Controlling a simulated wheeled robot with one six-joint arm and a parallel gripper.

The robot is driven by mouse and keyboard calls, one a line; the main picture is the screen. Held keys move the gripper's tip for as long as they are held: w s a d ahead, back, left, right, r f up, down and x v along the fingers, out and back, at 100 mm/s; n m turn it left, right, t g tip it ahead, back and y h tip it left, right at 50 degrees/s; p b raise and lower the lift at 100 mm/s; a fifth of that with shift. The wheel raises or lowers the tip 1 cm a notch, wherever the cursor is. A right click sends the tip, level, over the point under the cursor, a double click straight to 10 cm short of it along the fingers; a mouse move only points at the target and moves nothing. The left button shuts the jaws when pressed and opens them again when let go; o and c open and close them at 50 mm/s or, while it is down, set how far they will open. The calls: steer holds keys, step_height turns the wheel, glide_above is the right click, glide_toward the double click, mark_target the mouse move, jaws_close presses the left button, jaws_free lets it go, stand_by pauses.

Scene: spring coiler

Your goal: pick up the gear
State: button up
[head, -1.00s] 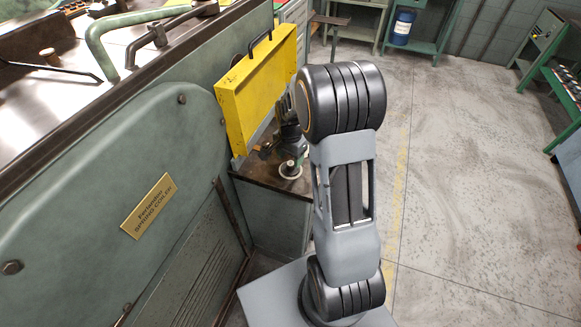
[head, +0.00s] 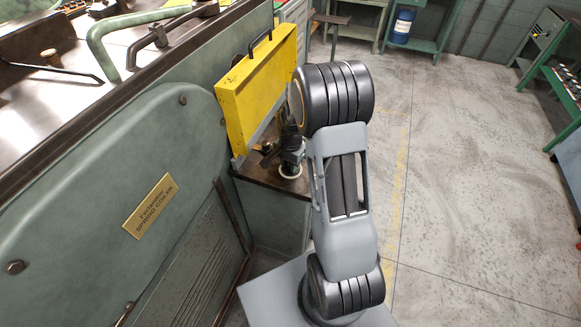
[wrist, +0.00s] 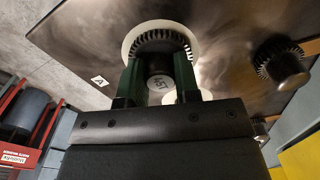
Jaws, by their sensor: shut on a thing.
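The gear (wrist: 160,37) is a dark toothed part, seen in the wrist view at the top middle, in front of a white ring (wrist: 131,39). My gripper (wrist: 158,75) has its two green fingers on either side of the gear's round middle and is shut on it. In the head view my gripper (head: 292,152) is low over the small dark tabletop, above the white ring (head: 290,175). The gear is mostly hidden there by the gripper and arm. I cannot tell whether the gear is clear of the ring.
A second dark toothed part with a knob (wrist: 283,64) stands to the right in the wrist view. A yellow guard (head: 258,85) rises behind the small table (head: 262,182). The large green spring coiler (head: 100,190) stands at left. Open floor (head: 470,170) lies at right.

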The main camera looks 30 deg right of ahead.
jaws_close()
steer(key=shift+r, duration=0.15)
steer(key=shift+w+r, duration=0.1)
steer(key=shift+r, duration=0.15)
step_height(320, 180, up, 3)
steer(key=shift+f+b, duration=0.2)
steer(key=shift+b, duration=0.3)
steer(key=s+r+b, duration=0.1)
steer(key=s+r, duration=0.8)
steer(key=s, duration=0.5)
steer(key=shift+d+r, duration=0.3)
steer(key=shift+d, duration=0.15)
